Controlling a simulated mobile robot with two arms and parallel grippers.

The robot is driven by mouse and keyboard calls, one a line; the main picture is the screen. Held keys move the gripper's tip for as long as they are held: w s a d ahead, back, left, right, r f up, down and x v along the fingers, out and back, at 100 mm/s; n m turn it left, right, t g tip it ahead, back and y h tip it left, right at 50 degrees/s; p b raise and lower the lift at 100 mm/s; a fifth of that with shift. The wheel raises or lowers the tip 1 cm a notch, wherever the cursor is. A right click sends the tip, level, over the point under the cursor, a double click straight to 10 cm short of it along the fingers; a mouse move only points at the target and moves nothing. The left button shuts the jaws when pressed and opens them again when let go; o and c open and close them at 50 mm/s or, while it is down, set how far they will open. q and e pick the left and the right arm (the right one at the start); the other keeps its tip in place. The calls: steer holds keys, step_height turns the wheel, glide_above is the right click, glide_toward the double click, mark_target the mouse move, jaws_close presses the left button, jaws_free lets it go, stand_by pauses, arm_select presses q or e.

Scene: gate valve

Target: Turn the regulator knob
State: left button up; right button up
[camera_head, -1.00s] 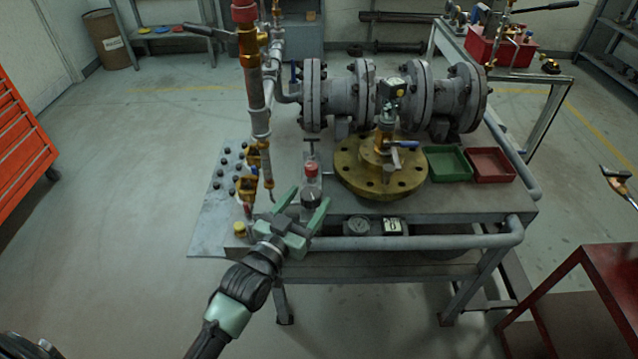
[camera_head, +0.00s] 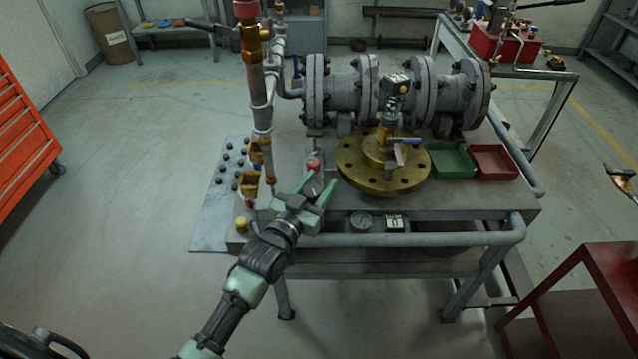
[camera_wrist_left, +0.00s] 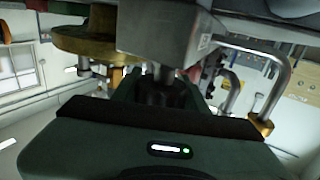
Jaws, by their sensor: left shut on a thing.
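My left gripper (camera_head: 314,191) reaches in from the lower left to the front edge of the steel workbench. Its fingers are shut on the dark regulator knob (camera_head: 313,186), which is mostly hidden between them in the head view. In the left wrist view the dark knob (camera_wrist_left: 162,92) shows between the fingers, under a grey block-shaped body (camera_wrist_left: 165,38). A red cap (camera_head: 314,165) stands just behind the gripper.
A brass flange (camera_head: 355,178) with a small valve on it stands right of the gripper. A vertical pipe (camera_head: 262,110) rises at its left. Round gauges (camera_head: 361,222) sit on the bench front. Green (camera_head: 451,160) and red (camera_head: 493,162) trays lie at the right.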

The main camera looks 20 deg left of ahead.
arm_select(q)
steer(key=shift+d+m+g+h+b, duration=0.15)
steer(key=shift+m+g+h, duration=0.1)
steer(key=shift+m+h, duration=0.45)
steer(key=shift+d+m+g+h+b, duration=0.15)
steer(key=shift+m+g+h, duration=0.2)
steer(key=shift+h, duration=0.65)
steer(key=o, duration=1.4)
steer(key=shift+s+a, duration=0.1)
steer(key=shift+s, duration=0.1)
steer(key=v, duration=0.7)
steer(key=shift+s, duration=0.25)
